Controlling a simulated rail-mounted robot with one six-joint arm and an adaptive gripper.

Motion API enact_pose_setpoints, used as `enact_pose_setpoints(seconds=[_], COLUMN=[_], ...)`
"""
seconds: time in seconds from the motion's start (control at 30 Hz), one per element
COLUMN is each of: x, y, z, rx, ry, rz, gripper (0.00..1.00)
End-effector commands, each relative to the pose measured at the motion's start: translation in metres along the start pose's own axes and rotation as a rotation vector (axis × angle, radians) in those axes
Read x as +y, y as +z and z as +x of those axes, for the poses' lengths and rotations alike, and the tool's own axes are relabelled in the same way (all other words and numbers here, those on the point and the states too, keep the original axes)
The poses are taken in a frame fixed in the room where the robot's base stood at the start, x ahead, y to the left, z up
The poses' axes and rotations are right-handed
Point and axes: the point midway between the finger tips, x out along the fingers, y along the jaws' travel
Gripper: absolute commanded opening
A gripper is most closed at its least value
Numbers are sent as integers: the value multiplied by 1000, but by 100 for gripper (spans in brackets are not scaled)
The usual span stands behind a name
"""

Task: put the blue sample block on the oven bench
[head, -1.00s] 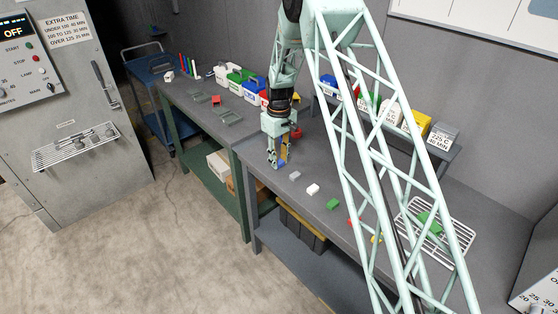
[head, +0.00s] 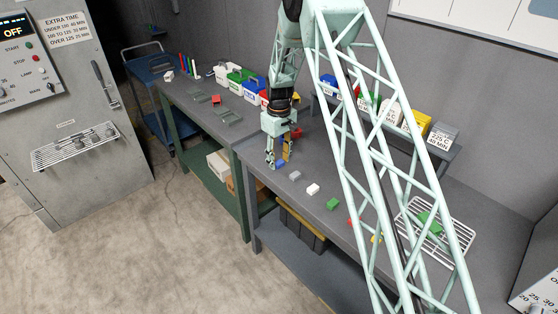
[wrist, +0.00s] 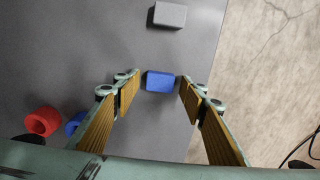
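The blue sample block (head: 281,166) rests on the grey bench (head: 310,173) near its front left corner. In the wrist view the blue block (wrist: 160,81) lies between my two fingertips, with a gap visible on each side. My gripper (head: 279,158) is open, pointing down over the block, and its fingertips also show in the wrist view (wrist: 158,90). A second bench with green legs (head: 190,112) stands to the left, nearer the oven-like cabinet (head: 80,110). No label shows which bench is the oven bench.
A grey block (head: 295,175), a white block (head: 313,189) and a green block (head: 333,204) lie right of my gripper. A wire rack (head: 458,234) is farther right. Red (wrist: 42,121) and blue round pieces (wrist: 76,123) show in the wrist view. Bins line the back.

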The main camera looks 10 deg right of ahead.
Motion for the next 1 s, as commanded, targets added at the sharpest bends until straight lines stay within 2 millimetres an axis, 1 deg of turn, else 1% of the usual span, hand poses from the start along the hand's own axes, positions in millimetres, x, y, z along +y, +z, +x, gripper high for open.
enact_pose_setpoints(seconds=[0.27,0.8,1.0], x=[0,0,0], y=[-1,-1,0], z=[-26,-99,-114], rx=[2,2,1], ry=[1,1,0], rz=[0,0,0], gripper=[39,39,39])
